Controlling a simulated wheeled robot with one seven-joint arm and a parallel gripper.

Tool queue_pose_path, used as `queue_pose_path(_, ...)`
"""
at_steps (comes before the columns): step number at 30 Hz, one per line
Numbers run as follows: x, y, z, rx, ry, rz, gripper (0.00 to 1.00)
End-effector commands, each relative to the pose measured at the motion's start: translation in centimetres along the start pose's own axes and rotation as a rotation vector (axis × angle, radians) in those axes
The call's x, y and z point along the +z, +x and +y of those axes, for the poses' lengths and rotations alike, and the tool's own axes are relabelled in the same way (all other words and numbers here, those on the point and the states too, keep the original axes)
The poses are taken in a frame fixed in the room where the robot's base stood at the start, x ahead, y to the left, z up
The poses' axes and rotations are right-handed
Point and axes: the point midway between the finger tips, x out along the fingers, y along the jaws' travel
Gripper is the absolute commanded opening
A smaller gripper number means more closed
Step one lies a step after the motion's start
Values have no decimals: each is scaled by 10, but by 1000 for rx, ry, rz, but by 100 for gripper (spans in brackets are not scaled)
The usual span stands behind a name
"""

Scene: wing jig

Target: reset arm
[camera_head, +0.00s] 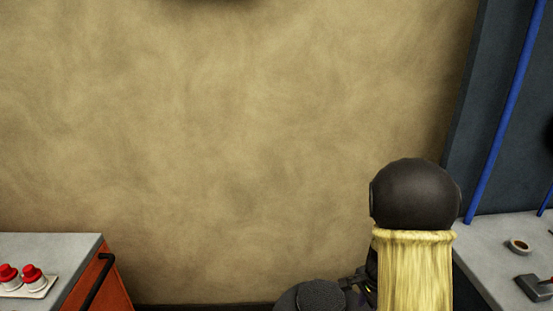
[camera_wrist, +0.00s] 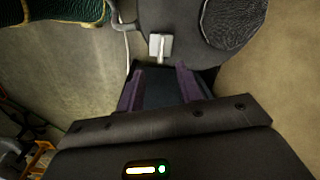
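My gripper (camera_wrist: 159,72) shows in the wrist view, with its two purple fingers spread apart. I see nothing held between them, only a dark surface. Just beyond the fingertips is a small pale square piece (camera_wrist: 160,46) on a grey rounded body, which may be part of me. In the head view my arm stands at the lower right, with a black dome and a yellow cover.
An orange cabinet (camera_head: 103,287) with red buttons (camera_head: 33,275) on its grey top stands at lower left. At right a grey counter (camera_head: 490,250) holds a tape roll (camera_head: 520,246) and a small dark tool (camera_head: 533,287). A blue pipe (camera_head: 507,105) rises behind it. A bare tan wall (camera_head: 230,130) faces me.

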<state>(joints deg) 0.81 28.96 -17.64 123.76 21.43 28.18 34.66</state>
Motion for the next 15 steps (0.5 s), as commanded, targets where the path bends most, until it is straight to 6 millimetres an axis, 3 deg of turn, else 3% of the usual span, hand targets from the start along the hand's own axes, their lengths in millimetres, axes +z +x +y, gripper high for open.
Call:
queue_pose_path(1,14,-20,2,-18,-99,1,35)
queue_pose_path(6,59,-65,16,-62,-479,33,35)
queue_pose_path(12,105,-109,40,-99,-931,111,35)
queue_pose_path(15,120,-122,51,-105,-1103,151,35)
